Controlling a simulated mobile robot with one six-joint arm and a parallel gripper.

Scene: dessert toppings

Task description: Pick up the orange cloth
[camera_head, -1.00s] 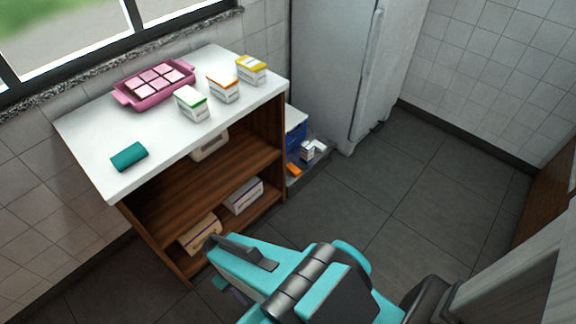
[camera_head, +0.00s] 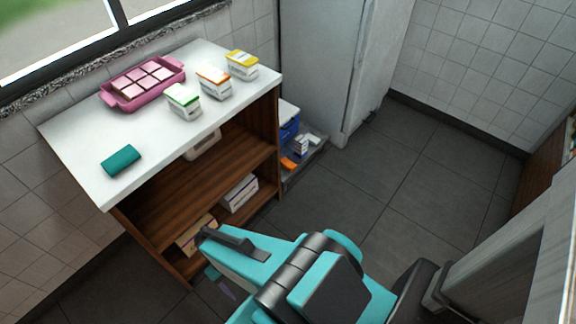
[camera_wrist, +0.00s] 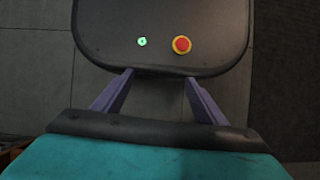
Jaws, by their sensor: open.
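A small orange item (camera_head: 290,162), which looks like the orange cloth, lies low down on a grey surface between the shelf unit and the fridge. It is too small to make out its folds. My gripper (camera_wrist: 157,84) is open and empty in the wrist view, its two purple fingers spread above my own base. In the head view my gripper (camera_head: 222,286) is partly hidden below my teal arm, low in front of the shelf unit and well apart from the orange item. The orange item is not in the wrist view.
A white-topped wooden shelf unit (camera_head: 75,150) holds a teal cloth (camera_head: 120,160), a pink tray (camera_head: 128,104) and several small boxes. Blue and white items (camera_head: 301,145) stand beside the orange item. The fridge (camera_head: 325,60) is behind. The dark floor (camera_head: 400,190) at right is clear.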

